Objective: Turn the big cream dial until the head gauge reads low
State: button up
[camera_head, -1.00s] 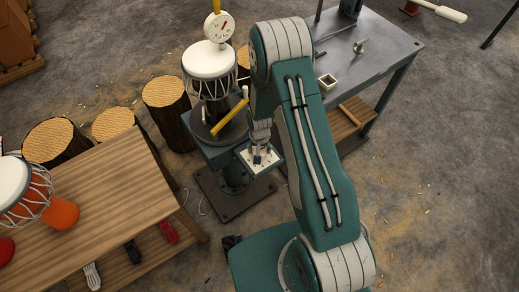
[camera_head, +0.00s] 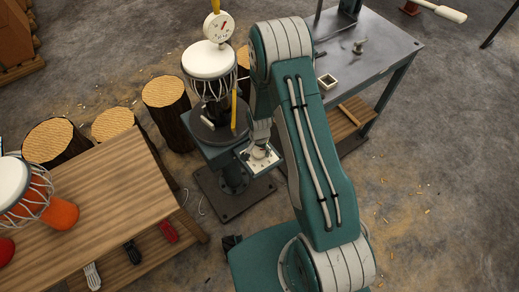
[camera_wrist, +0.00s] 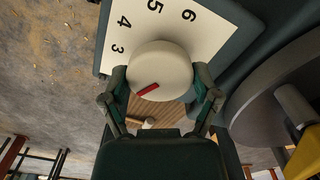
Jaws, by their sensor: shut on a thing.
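The big cream dial (camera_wrist: 165,62) with a red mark fills the middle of the wrist view. It sits on a white plate (camera_wrist: 118,22) with the numbers 3, 4, 5 and 6 showing. The red mark lies on the near side of the dial, slanting. My gripper (camera_wrist: 160,82) is shut on the dial, one finger on each side. In the head view my gripper (camera_head: 259,148) is down at the white plate (camera_head: 268,163) and hides most of the dial. The round white head gauge (camera_head: 217,27) stands above the drum (camera_head: 209,60); its red needle points up and right.
A yellow bar (camera_head: 234,109) stands beside the drum on the dark stand; it also shows at the right of the wrist view (camera_wrist: 304,155). A wooden bench (camera_head: 110,200) is at left, a grey metal table (camera_head: 375,55) at right. Several log stumps (camera_head: 165,92) stand behind.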

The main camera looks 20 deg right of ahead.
aim_at(258, 150)
jog(key=o, duration=1)
jog(key=shift+a, duration=0.1)
jog(key=shift+c, duration=0.2)
notch_tip(258, 150, up, 12)
jog(key=shift+a+f, duration=0.1)
